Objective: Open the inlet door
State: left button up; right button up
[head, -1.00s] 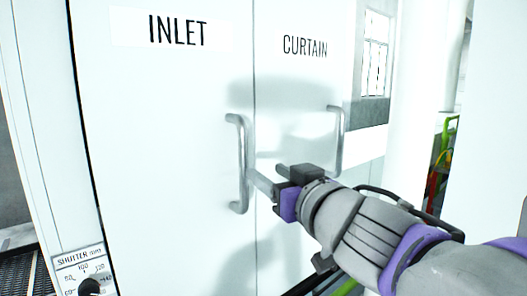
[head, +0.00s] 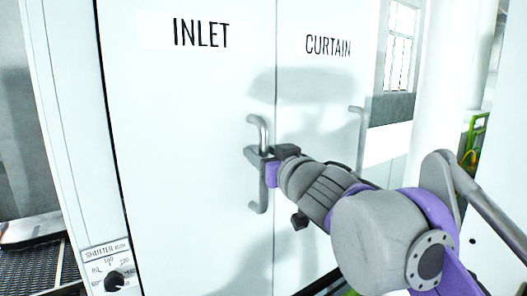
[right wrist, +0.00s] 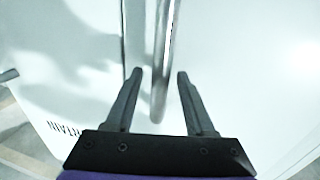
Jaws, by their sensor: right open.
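The white inlet door (head: 190,130), labelled INLET, stands in the middle of the head view and looks shut, flush with the curtain door at the seam. Its upright metal handle (head: 263,200) is near its right edge. My right gripper (head: 262,154) is at the handle, covering its middle part. In the right wrist view the handle (right wrist: 163,45) runs down between the two open fingers of the gripper (right wrist: 159,76), with a gap visible on both sides. Contact cannot be made out. My left gripper is not in view.
The curtain door (head: 325,110) adjoins on the right, with its own handle (head: 357,125) close to my right arm. A shutter dial (head: 114,281) is at the lower left. A white column (head: 443,80) stands at the right.

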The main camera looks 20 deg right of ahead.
jog(key=shift+c, duration=0.2)
grip_shut()
dwell(1.3)
